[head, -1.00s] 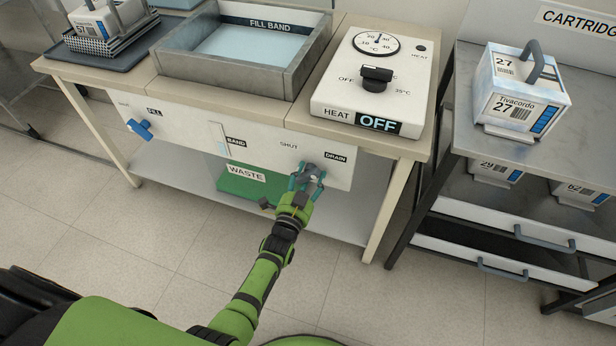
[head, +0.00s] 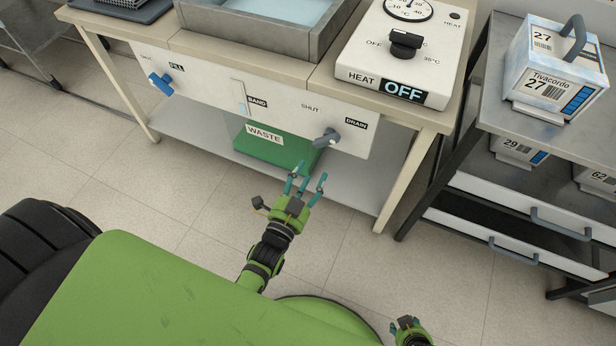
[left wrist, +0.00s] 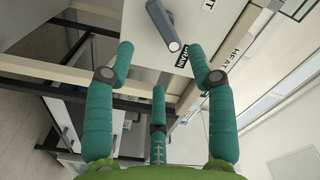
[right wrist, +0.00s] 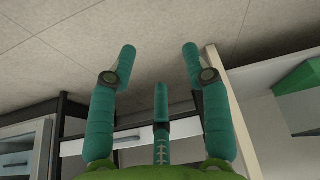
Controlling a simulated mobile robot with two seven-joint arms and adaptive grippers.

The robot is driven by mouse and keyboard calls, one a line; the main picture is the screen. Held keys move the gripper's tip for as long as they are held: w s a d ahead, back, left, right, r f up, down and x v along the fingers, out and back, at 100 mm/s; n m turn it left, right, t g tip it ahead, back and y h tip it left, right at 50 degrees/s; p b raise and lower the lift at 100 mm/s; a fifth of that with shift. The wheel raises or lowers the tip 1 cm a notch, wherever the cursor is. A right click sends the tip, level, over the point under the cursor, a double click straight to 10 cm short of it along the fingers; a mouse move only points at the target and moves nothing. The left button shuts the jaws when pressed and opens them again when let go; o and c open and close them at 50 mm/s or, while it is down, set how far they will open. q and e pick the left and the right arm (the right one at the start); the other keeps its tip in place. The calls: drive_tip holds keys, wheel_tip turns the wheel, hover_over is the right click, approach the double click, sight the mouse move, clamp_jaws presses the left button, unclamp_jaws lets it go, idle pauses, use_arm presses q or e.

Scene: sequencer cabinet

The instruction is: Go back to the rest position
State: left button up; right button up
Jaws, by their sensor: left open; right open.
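My left gripper (head: 306,186) is open and empty in front of the bench, a little short of the grey drain handle (head: 326,138). Its teal fingers (left wrist: 160,70) are spread in the left wrist view, with the drain handle (left wrist: 165,25) beyond them and clear of them. My right gripper (head: 408,324) shows only in part at the bottom edge of the head view. In the right wrist view its fingers (right wrist: 160,72) are spread with nothing between them.
The bench has a blue fill handle (head: 160,83), a grey basin (head: 250,38) and a heat panel reading OFF (head: 405,91). A green waste container (head: 275,148) stands on its lower shelf. A metal cart (head: 500,118) with cartridges (head: 556,70) stands at right. Floor (head: 190,190) before the bench is clear.

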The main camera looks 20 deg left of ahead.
idle(0.5)
use_arm(q)
drive_tip(key=s+f+n+g+p, duration=0.3)
drive_tip(key=s+f+g+p, duration=0.5)
drive_tip(key=s+f+p, duration=0.3)
drive_tip(key=s+a+f+n+g+p, duration=0.1)
drive_tip(key=s+a+f+g+p, duration=0.1)
drive_tip(key=s, duration=0.6)
drive_tip(key=s+a+f+n+g+p, duration=0.1)
drive_tip(key=s+g, duration=0.3)
drive_tip(key=s, duration=0.5)
drive_tip(key=s+a+f+n+g+p, duration=0.2)
drive_tip(key=s+a+f+g+p, duration=0.1)
drive_tip(key=s, duration=0.6)
drive_tip(key=shift+f+y, duration=0.3)
drive_tip(key=shift+f, duration=0.3)
use_arm(e)
drive_tip(key=s+d+r+g, duration=0.1)
drive_tip(key=s+r, duration=0.4)
drive_tip(key=s, duration=0.4)
drive_tip(key=s+d+r+g, duration=0.1)
drive_tip(key=s+r+g, duration=0.1)
drive_tip(key=s+r, duration=0.3)
drive_tip(key=s, duration=0.3)
drive_tip(key=shift+s, duration=0.35)
drive_tip(key=shift+r, duration=0.1)
